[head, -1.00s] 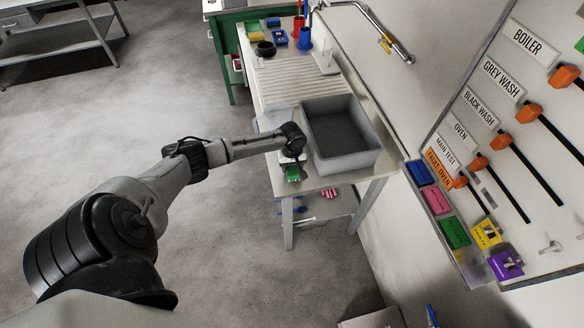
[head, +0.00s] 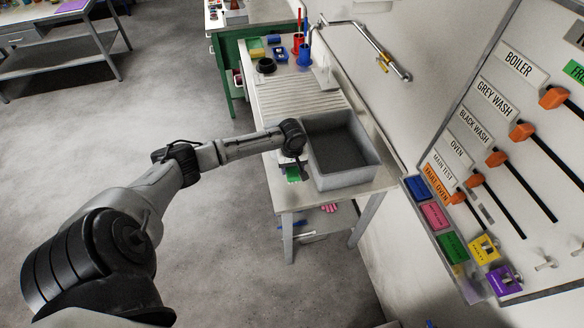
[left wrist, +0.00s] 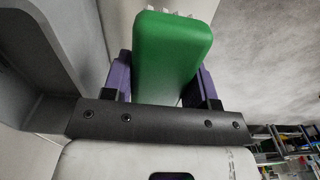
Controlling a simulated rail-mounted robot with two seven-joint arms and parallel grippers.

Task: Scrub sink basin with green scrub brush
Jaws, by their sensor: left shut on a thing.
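The grey sink basin (head: 340,180) is set in the bench, with its dark inside in view. My left gripper (head: 294,172) is beside the basin's left wall, outside it, at the near left of the bench. The green scrub brush (head: 293,175) shows only as a small green patch under the wrist. In the left wrist view the green brush (left wrist: 170,55) is large, with white bristles at its top edge, between the purple fingers of my left gripper (left wrist: 165,85), which is shut on it. My right gripper is not in view.
The ribbed drainboard (head: 300,98) lies behind the basin.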

